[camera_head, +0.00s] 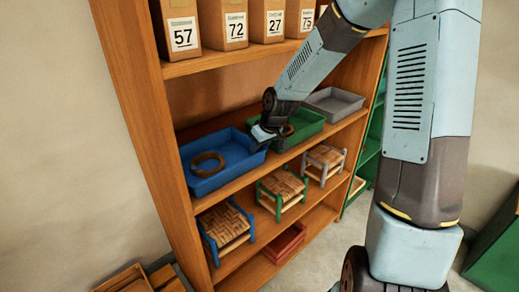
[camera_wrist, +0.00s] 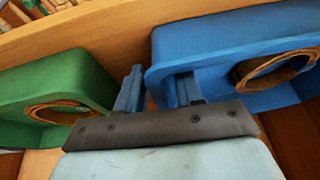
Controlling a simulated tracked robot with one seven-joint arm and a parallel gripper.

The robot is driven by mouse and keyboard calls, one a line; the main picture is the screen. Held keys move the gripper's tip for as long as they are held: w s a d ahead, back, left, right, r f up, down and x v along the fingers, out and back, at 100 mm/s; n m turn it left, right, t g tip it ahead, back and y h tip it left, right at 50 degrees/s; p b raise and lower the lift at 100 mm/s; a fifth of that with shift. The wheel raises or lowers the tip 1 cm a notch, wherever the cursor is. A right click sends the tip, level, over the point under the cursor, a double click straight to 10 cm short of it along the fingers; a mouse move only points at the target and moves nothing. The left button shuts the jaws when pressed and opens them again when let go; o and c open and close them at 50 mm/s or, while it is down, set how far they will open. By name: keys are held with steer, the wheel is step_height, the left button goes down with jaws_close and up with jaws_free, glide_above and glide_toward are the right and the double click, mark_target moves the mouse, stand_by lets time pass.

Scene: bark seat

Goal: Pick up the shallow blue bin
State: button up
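The shallow blue bin (camera_head: 228,174) sits on the middle shelf at the left, with a brown ring (camera_head: 207,164) lying in it. My gripper (camera_head: 263,134) is at the bin's right end. In the wrist view the bin (camera_wrist: 220,50) fills the upper right, and its near left corner shows between the two fingers. My gripper (camera_wrist: 160,73) is open there. The left finger is in the gap beside the bin, and the right finger overlaps the bin's wall. I cannot tell whether the fingers touch the wall or whether the right one is inside the rim.
A green bin (camera_wrist: 50,85) with a ring in it is just left of my gripper in the wrist view. A grey bin (camera_head: 335,103) stands farther right on the shelf (camera_head: 240,182). Numbered boxes (camera_head: 232,25) are above, small woven stools (camera_head: 282,190) below.

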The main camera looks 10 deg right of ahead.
steer(key=shift+f, duration=0.15)
steer(key=shift+c, duration=0.4)
jaws_close()
